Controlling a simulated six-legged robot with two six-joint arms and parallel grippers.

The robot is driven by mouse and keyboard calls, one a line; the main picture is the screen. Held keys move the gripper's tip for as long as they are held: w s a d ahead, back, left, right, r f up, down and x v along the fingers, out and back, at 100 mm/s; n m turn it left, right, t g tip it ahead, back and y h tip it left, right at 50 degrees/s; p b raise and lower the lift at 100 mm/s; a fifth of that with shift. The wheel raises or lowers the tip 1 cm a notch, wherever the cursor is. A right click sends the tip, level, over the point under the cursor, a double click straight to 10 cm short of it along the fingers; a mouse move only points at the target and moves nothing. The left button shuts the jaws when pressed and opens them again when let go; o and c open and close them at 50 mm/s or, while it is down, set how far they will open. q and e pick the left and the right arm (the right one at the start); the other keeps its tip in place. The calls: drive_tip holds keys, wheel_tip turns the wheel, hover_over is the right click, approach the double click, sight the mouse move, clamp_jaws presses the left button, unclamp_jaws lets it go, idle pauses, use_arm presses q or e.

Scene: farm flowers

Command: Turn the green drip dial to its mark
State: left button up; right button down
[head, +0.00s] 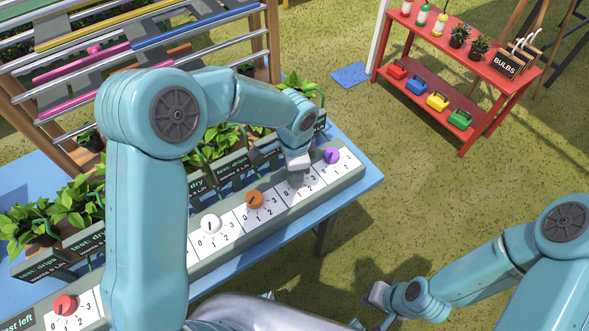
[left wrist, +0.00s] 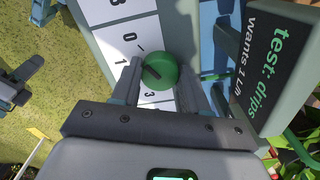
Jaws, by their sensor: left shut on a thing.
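The green drip dial (left wrist: 160,70) shows in the left wrist view, on a white plate with numbers 0, 1 and 3 visible. Its dark pointer line is on its left part, toward the side with the 1; I cannot tell if it lines up exactly. My left gripper (left wrist: 164,88) is shut on the dial, one finger on each side. In the head view my left gripper (head: 297,166) hides the dial, between the orange and purple dials. A sign (left wrist: 272,72) beside it reads "test: drips, wants 1 L/h". My right gripper (head: 378,294) hangs low over the grass; its jaws are unclear.
An orange dial (head: 255,200), a white dial (head: 210,224), a red dial (head: 65,305) and a purple dial (head: 331,155) sit along the same strip. Potted plants stand behind it on the blue table (head: 368,178). A red shelf (head: 480,68) stands at the back right. Grass between is clear.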

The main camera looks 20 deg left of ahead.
use_arm(q)
drive_tip(key=shift+w, duration=0.1)
idle(0.4)
drive_tip(key=o, duration=1.1)
drive_tip(key=shift+c, duration=0.2)
wheel_tip(320, 180, up, 16)
drive_tip(key=shift+r, duration=0.2)
drive_tip(key=shift+s+d, duration=0.1)
drive_tip(key=shift+s, duration=0.1)
